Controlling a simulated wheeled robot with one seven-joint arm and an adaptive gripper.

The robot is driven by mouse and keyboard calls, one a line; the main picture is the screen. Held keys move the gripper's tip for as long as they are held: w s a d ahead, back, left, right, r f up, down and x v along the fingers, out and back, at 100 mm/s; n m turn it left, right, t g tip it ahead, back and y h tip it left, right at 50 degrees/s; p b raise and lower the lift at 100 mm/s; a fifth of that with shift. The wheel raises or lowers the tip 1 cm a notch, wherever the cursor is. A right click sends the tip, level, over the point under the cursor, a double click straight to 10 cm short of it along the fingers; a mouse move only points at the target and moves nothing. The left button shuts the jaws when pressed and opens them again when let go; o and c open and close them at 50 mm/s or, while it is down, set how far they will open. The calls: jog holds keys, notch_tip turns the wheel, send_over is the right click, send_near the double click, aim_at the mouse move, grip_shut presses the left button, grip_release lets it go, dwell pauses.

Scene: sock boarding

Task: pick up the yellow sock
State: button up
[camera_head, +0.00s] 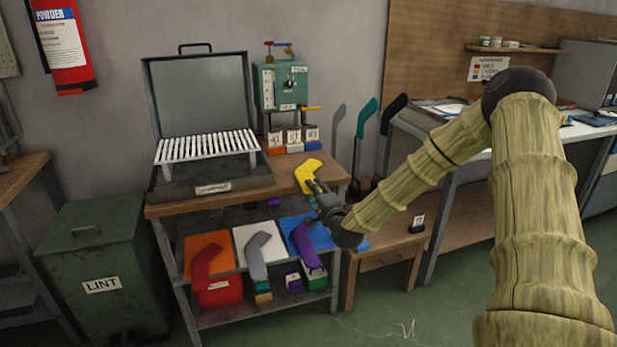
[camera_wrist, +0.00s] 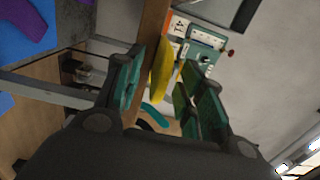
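The yellow sock (camera_head: 307,175) stands at the right front of the wooden bench top in the head view. In the wrist view the yellow sock (camera_wrist: 161,72) shows edge-on as a narrow shape between the fingers. My gripper (camera_head: 318,187) is at the sock's lower right, close to it, with its fingers pointing toward it. In the wrist view my gripper (camera_wrist: 164,84) is open, with a finger on each side of the sock's outline. I cannot tell whether either finger touches it.
On the lower shelf lie a red sock (camera_head: 206,260), a grey sock (camera_head: 258,257) and a purple sock (camera_head: 306,245) on coloured mats. A green machine (camera_head: 282,86) and small labelled blocks (camera_head: 293,138) stand behind the yellow sock. A white slatted rack (camera_head: 207,146) is to the left.

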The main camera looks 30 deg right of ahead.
aim_at(312, 176)
jog(key=shift+w+d, duration=0.15)
jog(key=shift+w, duration=0.55)
jog(key=shift+w+d, duration=0.1)
jog(key=shift+w, duration=0.55)
grip_shut()
